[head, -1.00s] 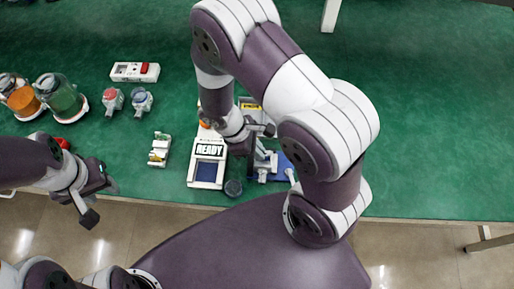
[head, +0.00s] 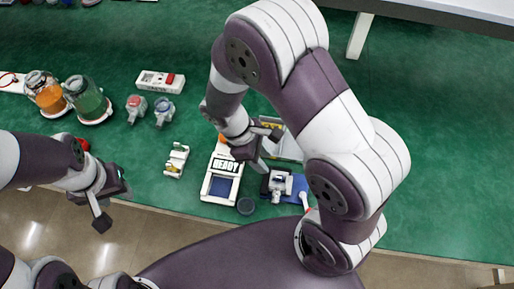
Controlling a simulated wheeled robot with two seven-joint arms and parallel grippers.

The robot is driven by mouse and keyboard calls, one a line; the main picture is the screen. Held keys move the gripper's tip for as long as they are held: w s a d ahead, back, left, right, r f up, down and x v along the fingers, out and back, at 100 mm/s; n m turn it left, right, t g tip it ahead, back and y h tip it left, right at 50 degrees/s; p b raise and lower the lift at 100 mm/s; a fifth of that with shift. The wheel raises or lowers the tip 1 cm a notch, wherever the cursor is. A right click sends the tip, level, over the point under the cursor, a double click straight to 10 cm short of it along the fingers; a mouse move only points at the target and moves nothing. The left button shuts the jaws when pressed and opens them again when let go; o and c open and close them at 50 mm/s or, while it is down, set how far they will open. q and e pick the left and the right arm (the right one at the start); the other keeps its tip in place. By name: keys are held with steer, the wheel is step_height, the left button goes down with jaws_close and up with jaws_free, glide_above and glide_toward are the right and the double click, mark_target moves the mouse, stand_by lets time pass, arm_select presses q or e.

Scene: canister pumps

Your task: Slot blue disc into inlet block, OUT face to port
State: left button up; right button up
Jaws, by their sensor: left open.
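A small piece with a blue part (head: 163,110) lies on the green table at the left, beside a similar red one (head: 135,107); I cannot tell whether the blue part is the disc. A small white block (head: 176,160) stands nearer; whether it is the inlet block is unclear. A white and grey device (head: 279,184) sits on a blue mat (head: 299,186) at the right. My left gripper (head: 110,203) is open and empty over the table's front edge. My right gripper (head: 262,150) is above the table between the READY tray and the device; its jaws are hard to make out.
Orange (head: 48,97) and green (head: 88,100) jars stand at the left. A white box with a red button (head: 160,82) lies behind. A grey tray (head: 290,150) is partly hidden by my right arm.

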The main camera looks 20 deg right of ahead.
steer(key=v, duration=0.5)
steer(key=shift+r, duration=0.1)
stand_by(0.3)
steer(key=s+d+r+m+t+y, duration=0.2)
steer(key=d+r+m+t+y, duration=0.1)
steer(key=m, duration=0.8)
steer(key=shift+d+m+t+y, duration=0.3)
steer(key=shift+d+t+y, duration=0.25)
steer(key=shift+d, duration=0.35)
steer(key=shift+s+d+r, duration=0.1)
steer(key=shift+s+r, duration=0.05)
steer(key=shift+s, duration=0.05)
